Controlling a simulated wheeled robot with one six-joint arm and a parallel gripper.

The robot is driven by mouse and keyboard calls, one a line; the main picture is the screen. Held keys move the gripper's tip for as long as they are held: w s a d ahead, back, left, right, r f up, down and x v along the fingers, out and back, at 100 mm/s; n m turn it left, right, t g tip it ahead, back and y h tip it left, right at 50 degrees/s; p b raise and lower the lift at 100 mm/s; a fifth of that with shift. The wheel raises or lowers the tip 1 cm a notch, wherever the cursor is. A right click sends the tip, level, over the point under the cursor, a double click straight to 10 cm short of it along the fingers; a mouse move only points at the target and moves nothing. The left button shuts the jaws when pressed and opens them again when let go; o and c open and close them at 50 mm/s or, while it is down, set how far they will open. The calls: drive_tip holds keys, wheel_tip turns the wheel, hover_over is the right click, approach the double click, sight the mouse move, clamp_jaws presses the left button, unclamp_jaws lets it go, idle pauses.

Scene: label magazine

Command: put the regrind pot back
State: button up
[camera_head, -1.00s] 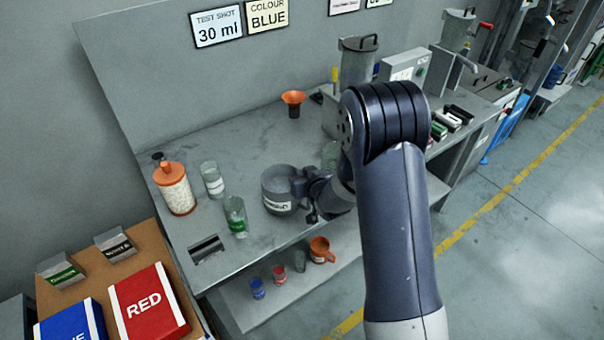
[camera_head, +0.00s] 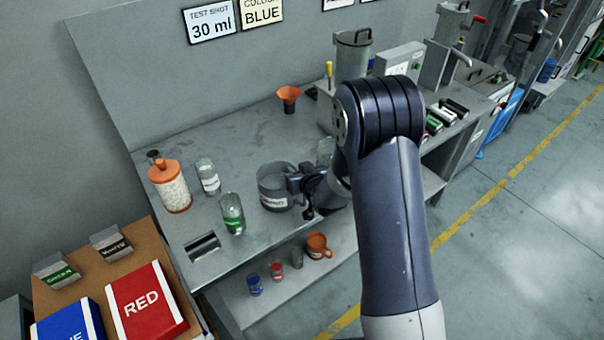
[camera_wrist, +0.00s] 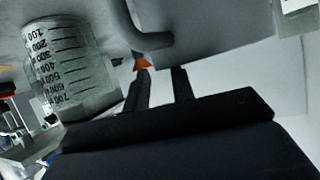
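The regrind pot (camera_head: 270,199) is a wide grey pot with a white label, too small to read. It stands upright near the front edge of the grey bench, as far as I can see. My gripper (camera_head: 297,184) is at its right side, by the handle. In the wrist view my two dark fingers (camera_wrist: 160,82) are apart, with a gap between them. The pot (camera_wrist: 225,35) fills the top there, and its curved handle (camera_wrist: 152,41) lies just at the fingertips. I see no firm hold on it. My arm hides the bench right of the pot.
A clear graduated beaker (camera_wrist: 68,65) is close by in the wrist view. Left of the pot stand a green-labelled jar (camera_head: 232,213), a clear jar (camera_head: 208,177) and an orange-lidded canister (camera_head: 171,187). An orange funnel (camera_head: 289,96) stands behind. Small cups (camera_head: 276,270) sit on the lower shelf.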

drive_tip(key=b+v, duration=0.2)
drive_tip(key=v, duration=1)
drive_tip(key=shift+r, duration=0.2)
drive_tip(key=shift+w, duration=0.1)
drive_tip(key=p+x, duration=0.1)
drive_tip(key=x, duration=1.1)
drive_tip(key=shift+f+p, duration=0.2)
drive_tip(key=shift+p, duration=0.15)
